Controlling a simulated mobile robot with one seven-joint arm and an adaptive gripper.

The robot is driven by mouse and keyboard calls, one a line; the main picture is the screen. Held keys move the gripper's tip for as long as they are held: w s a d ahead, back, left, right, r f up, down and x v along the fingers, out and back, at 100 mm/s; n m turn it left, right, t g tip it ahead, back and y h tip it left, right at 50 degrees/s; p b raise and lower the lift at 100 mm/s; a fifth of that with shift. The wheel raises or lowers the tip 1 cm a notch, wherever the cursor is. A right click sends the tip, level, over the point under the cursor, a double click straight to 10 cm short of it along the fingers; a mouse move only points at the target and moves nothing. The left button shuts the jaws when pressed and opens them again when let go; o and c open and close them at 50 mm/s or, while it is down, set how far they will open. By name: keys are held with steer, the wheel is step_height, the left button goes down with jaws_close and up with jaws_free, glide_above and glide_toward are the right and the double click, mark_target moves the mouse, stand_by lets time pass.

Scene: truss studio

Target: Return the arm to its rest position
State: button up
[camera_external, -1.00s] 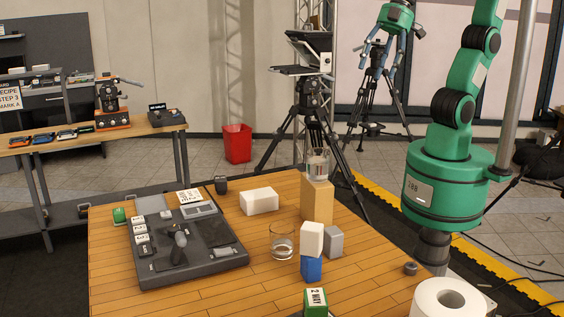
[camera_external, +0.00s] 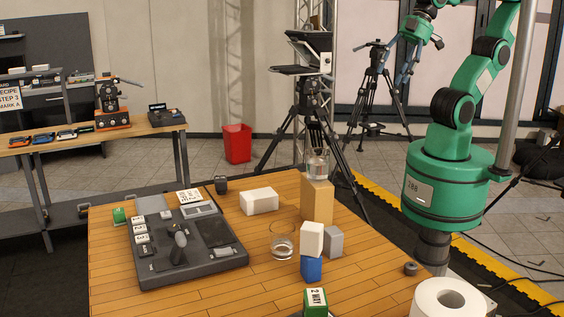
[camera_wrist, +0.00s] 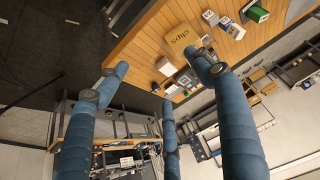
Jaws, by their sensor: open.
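My arm stands at the right behind the wooden table, its green links bent and raised. My gripper (camera_external: 418,56) is up near the top edge in the external view, well above and beyond the table and clear of everything on it. Its blue-grey fingers are spread, with nothing between them. In the wrist view the open fingers (camera_wrist: 160,80) reach into the picture, and the table shows beyond them at the top. The top of my wrist is partly cut off by the external picture's edge.
The table (camera_external: 200,292) bears a dark control panel (camera_external: 212,262), a glass (camera_external: 282,243), a tall wooden block (camera_external: 317,203) with another glass (camera_external: 318,165), and several small blocks. A tripod (camera_external: 375,85) stands behind my gripper. A pole (camera_external: 518,80) rises beside my arm.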

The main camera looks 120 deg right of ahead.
steer(key=shift+f+b, duration=2.3)
steer(key=shift+f, duration=0.1)
